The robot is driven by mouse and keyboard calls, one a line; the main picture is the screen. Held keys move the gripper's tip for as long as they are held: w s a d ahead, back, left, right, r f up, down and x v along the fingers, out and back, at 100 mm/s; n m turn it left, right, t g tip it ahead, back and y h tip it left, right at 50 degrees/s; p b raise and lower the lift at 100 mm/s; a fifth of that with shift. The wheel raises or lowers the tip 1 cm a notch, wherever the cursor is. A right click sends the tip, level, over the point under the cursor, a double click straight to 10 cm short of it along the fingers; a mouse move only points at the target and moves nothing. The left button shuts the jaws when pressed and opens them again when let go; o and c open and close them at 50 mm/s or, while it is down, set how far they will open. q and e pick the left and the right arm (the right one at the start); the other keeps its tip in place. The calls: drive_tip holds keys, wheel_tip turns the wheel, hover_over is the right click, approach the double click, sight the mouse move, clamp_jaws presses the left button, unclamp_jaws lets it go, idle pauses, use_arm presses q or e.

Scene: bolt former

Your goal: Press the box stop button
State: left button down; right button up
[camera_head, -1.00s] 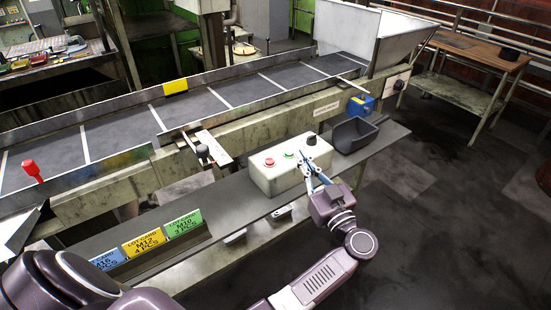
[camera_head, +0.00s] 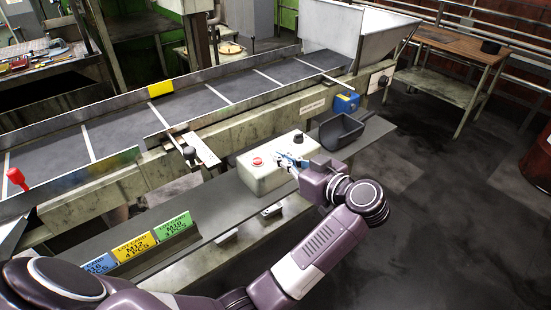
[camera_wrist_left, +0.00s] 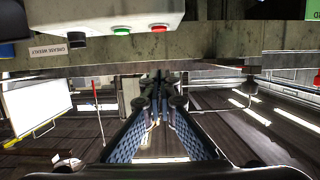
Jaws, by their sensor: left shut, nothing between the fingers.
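The white control box (camera_head: 262,183) stands on the grey shelf in front of the conveyor. Its red button (camera_head: 257,162) shows on the top left, and its black knob (camera_head: 298,138) is on the right. My left gripper (camera_head: 284,160) is shut and empty, with its fingertips over the box between the red button and the knob. It hides the green button in the head view; contact cannot be told. In the left wrist view the box appears upside down along the top, with the red button (camera_wrist_left: 159,28) and green button (camera_wrist_left: 121,31), apart from the gripper fingers (camera_wrist_left: 157,85).
A dark scoop (camera_head: 342,131) lies right of the box, with a blue box (camera_head: 346,103) behind it. Yellow, green and blue lot cards (camera_head: 134,247) stand on the shelf's left part. The conveyor belt (camera_head: 195,103) runs behind. The shelf is clear just left of the box.

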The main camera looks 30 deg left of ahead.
use_arm(q)
drive_tip(key=p, duration=0.2)
hover_over(263, 167)
drive_tip(key=shift+a+f, duration=0.25)
drive_tip(key=shift+f, duration=0.7)
drive_tip(key=f, duration=0.3)
drive_tip(key=shift+d, duration=0.2)
drive_tip(key=shift+d+f, duration=0.1)
drive_tip(key=shift+f, duration=0.5)
